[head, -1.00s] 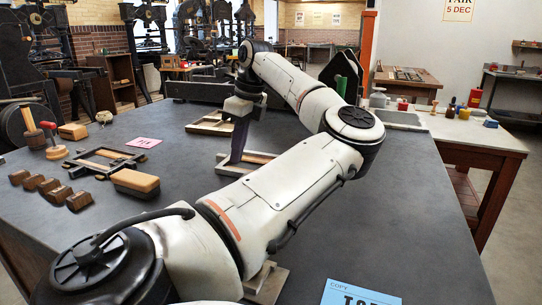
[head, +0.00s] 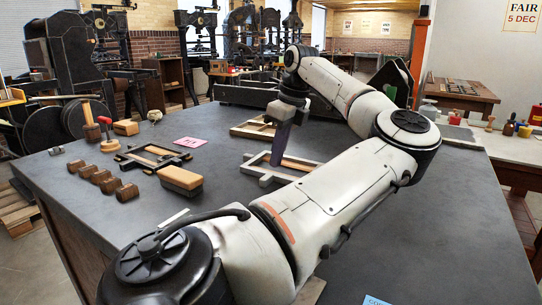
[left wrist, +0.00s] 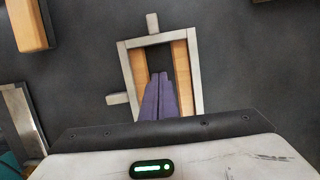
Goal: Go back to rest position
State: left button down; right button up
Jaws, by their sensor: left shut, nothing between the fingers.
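My left gripper (head: 275,162) points down over a small metal-and-wood frame (head: 257,172) on the dark table. In the left wrist view its two purple fingers (left wrist: 160,74) lie side by side, shut and empty. There the frame (left wrist: 128,62) shows behind them, with wood strips inside a pale metal border. I cannot tell whether the fingertips touch it. My left arm reaches across the middle of the head view and hides part of the table. My right gripper is not in view.
The dark table (head: 440,215) carries another frame (head: 250,130), a dark frame (head: 153,158), a wood-topped block (head: 180,180), a pink card (head: 190,142) and several brown blocks (head: 103,178) at left. Bare tabletop lies right of my arm. Presses stand behind.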

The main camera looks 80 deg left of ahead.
pick_arm(q)
jog(key=p+v, duration=0.1)
jog(key=v, duration=0.8)
jog(key=shift+r+p, duration=0.35)
jog(key=shift+r, duration=0.1)
